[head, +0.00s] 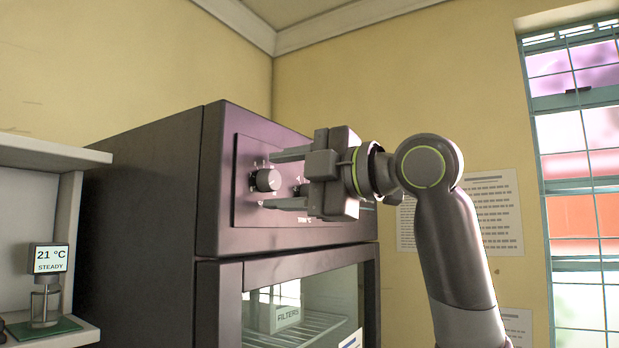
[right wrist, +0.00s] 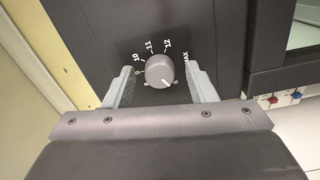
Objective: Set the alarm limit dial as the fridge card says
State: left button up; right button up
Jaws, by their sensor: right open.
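A round grey dial (head: 266,180) sits on the dark upper front panel (head: 246,215) of the incubator in the head view. In the right wrist view the dial (right wrist: 160,70) has 10, 11, 12 and MAX around it. Its white pointer line points to the lower right, near a small label too small to read surely. My right gripper (head: 276,180) is open, its fingers pointing at the panel, one on each side of the dial. Gaps show between dial and fingers in the right wrist view (right wrist: 164,74). The gripper hides part of the panel. My left gripper is out of view.
A glass door (head: 330,300) below the panel shows a FILTERS box (head: 280,316) inside. A display (head: 48,258) reading 21 °C STEADY stands on a white shelf at left. Printed sheets (head: 490,212), unreadable here, hang on the wall behind my right arm. A barred window is at right.

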jog(key=shift+s+d, duration=0.15)
jog(key=shift+d, duration=0.05)
jog(key=b+v, duration=0.7)
jog(key=v, duration=1)
